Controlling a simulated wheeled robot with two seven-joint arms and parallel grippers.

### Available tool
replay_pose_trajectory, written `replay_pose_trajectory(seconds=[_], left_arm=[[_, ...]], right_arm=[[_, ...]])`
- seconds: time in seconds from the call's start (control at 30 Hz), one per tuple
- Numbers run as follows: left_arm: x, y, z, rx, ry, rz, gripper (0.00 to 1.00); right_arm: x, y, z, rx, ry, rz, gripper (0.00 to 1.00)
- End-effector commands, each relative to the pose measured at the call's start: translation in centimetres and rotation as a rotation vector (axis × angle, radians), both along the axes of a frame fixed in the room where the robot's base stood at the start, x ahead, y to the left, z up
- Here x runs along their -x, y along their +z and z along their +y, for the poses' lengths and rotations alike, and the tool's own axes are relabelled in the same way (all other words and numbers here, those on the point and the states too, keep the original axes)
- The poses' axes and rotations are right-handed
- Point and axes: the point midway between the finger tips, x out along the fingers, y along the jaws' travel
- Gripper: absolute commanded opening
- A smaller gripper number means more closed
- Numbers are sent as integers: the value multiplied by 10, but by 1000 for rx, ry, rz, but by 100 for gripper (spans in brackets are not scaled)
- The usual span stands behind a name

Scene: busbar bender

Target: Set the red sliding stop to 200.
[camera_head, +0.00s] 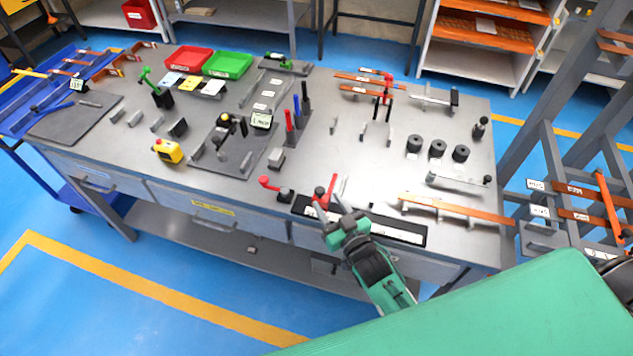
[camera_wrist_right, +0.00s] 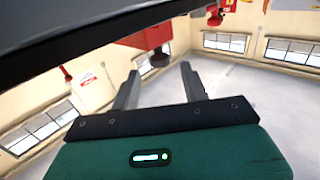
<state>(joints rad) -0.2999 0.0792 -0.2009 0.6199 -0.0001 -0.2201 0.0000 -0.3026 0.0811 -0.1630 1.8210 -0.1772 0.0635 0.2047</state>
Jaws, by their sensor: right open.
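The red sliding stop (camera_head: 324,194) sits near the left end of a dark rail (camera_head: 408,236) with a pale scale strip, at the bench's front edge. The scale figures are too small to read. My right gripper (camera_head: 330,199) is open, its two fingers pointing at the stop from the front, one finger to each side in the head view. In the right wrist view, the right gripper (camera_wrist_right: 160,80) shows its fingers apart with nothing between them. A red block (camera_wrist_right: 150,38), apparently the stop, lies just beyond the fingertips. I cannot tell whether they touch. My left gripper is out of view.
A red-handled lever (camera_head: 268,183) stands left of the stop. A copper bar (camera_head: 455,209) on supports lies behind the rail's right part. Black cylinders (camera_head: 437,148) stand farther back. The bench top (camera_head: 340,160) is partly clear behind the stop.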

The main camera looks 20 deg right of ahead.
Motion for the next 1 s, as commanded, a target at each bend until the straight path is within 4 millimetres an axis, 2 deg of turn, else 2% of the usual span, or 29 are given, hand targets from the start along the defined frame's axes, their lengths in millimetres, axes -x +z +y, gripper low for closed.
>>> replay_pose_trajectory(seconds=[0.2, 0.4, 0.6, 0.87, 1.0], left_arm=[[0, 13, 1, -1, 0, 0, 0], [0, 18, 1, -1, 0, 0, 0], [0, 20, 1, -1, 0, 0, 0], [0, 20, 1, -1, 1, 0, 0], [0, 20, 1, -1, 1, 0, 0]], right_arm=[[-38, 3, 7, 1, 0, -1, 45], [-62, 2, 12, -1, 0, -1, 45], [-72, 0, 14, -1, 0, 0, 45], [-73, 0, 14, -1, 0, 1, 45], [-73, 0, 14, 0, 0, 1, 22]])
